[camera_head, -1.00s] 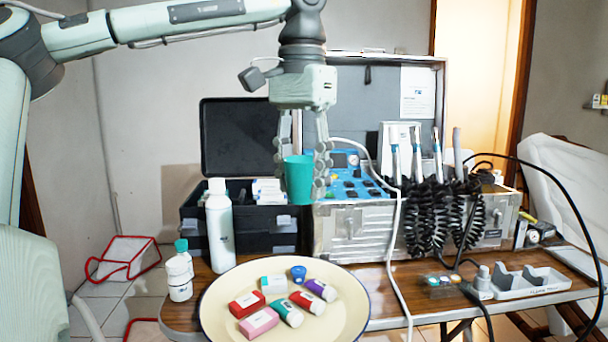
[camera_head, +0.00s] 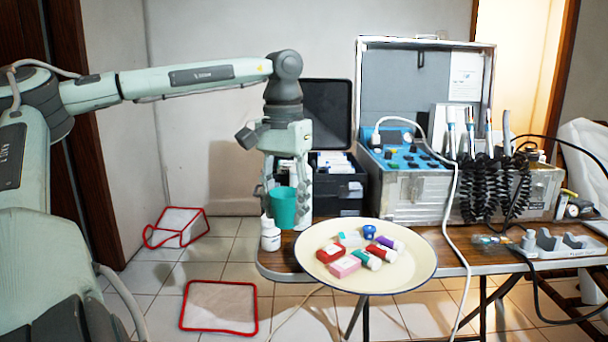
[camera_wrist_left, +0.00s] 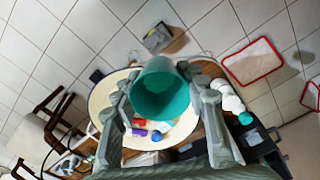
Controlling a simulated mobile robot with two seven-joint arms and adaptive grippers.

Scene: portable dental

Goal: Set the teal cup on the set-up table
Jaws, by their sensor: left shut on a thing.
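The teal cup (camera_head: 283,209) is upright in my left gripper (camera_head: 285,198), with a finger on each side of it. In the head view it appears in front of the left end of the brown wooden table (camera_head: 285,264); I cannot tell its height over the top. The left wrist view looks into the open mouth of the cup (camera_wrist_left: 163,92), which seems empty, between the two fingers (camera_wrist_left: 160,108). No other table that could be the set-up table shows clearly. My right gripper is not in view.
A round cream tray (camera_head: 412,276) holds several small boxes and tubes. A dental unit case (camera_head: 415,195) stands behind; red-edged items (camera_head: 219,306) lie on the floor.

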